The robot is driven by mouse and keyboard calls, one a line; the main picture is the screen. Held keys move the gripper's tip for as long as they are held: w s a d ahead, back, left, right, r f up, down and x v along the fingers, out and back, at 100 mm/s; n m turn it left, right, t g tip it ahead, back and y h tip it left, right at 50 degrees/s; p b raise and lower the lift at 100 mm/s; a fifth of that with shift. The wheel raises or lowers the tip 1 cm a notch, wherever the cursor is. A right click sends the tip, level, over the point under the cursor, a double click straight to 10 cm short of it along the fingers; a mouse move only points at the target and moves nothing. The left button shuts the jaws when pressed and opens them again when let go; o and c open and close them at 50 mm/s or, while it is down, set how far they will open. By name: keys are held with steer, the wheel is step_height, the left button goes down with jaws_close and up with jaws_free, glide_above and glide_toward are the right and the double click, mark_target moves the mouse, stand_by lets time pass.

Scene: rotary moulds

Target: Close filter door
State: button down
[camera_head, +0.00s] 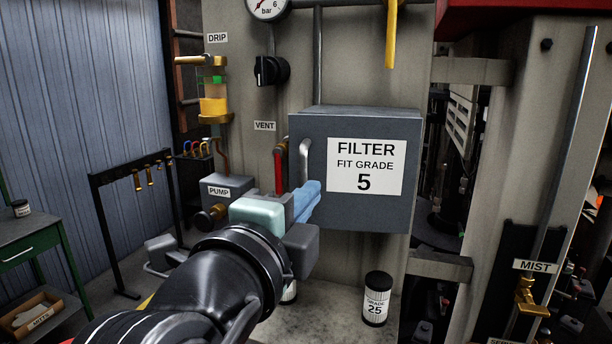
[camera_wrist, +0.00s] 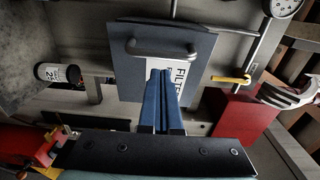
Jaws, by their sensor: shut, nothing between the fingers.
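The grey filter box has a front door (camera_head: 318,205) with a white label reading "FILTER FIT GRADE 5". The door looks flush with the box; I cannot tell whether it is fully latched. Its bar handle (camera_head: 304,158) is on the left side. In the wrist view the door (camera_wrist: 128,80) fills the middle, with the handle (camera_wrist: 160,52) near its top. My gripper (camera_head: 314,188) has blue fingers, shut and empty, in front of the door's lower left. In the wrist view the fingertips (camera_wrist: 161,73) overlap the label's edge; contact is unclear.
A black canister marked grade 25 (camera_head: 376,300) stands on the ledge below the box. A second canister (camera_head: 289,293) is mostly hidden behind my arm. A yellow lever (camera_head: 392,35) hangs above.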

mark_target(296, 186)
steer(key=shift+w+a, duration=0.25)
steer(key=shift+w, duration=0.2)
steer(key=w+h+b, duration=0.1)
steer(key=w+a+m+b, duration=0.1)
steer(key=w, duration=0.1)
steer(key=shift+w+f+g+h, duration=0.1)
steer(key=shift+g+h, duration=0.2)
steer(key=shift+h, duration=0.1)
steer(key=shift+d, duration=0.1)
